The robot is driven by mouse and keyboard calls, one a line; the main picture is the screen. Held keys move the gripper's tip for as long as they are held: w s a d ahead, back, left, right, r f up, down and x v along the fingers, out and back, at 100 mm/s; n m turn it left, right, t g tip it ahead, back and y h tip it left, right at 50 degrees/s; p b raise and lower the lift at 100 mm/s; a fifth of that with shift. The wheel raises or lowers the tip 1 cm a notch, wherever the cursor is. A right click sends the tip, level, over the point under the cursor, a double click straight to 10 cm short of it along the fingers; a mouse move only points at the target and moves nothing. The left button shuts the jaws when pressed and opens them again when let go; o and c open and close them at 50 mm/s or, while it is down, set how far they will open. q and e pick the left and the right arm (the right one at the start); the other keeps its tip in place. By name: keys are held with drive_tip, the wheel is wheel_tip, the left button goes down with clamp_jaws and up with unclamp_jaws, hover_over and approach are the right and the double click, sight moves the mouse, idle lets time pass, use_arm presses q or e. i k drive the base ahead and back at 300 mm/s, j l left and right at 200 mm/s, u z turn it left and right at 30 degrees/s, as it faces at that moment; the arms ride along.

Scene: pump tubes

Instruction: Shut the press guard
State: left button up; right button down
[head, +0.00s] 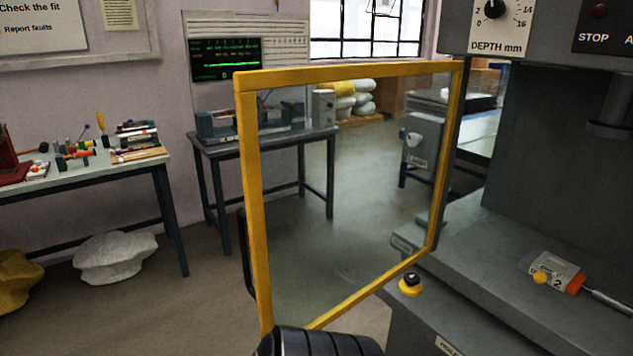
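The press guard (251,200) is a clear panel in a yellow frame. It stands swung open, out to the left of the press (545,150), with its right edge by the press body. A dark upright handle (247,255) shows along its left edge. The press opening to the right is uncovered. A dark, ribbed rounded part of my own arm shows at the bottom edge, in front of the guard's lower corner. No gripper fingers are visible, and I cannot tell which arm this part belongs to.
A black button on a yellow base (410,285) sits on the press front. A tool with an orange collar (575,284) lies on the press bed by a tag. A workbench (75,180) and a test table (262,148) stand behind left. Sacks (115,257) lie on the floor.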

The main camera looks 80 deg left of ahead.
sight(247, 83)
drive_tip(key=k+j+u, duration=0.15)
drive_tip(key=k+j, duration=0.35)
drive_tip(key=k+j+u, duration=0.15)
drive_tip(key=k+j, duration=0.35)
drive_tip(key=j, duration=0.2)
drive_tip(key=i+j, duration=0.1)
drive_tip(key=j, duration=0.25)
drive_tip(key=i+j+u, duration=0.1)
drive_tip(key=j, duration=0.25)
drive_tip(key=i+j, duration=0.1)
drive_tip(key=j, duration=0.2)
drive_tip(key=i+j+u, duration=0.1)
drive_tip(key=j, duration=0.25)
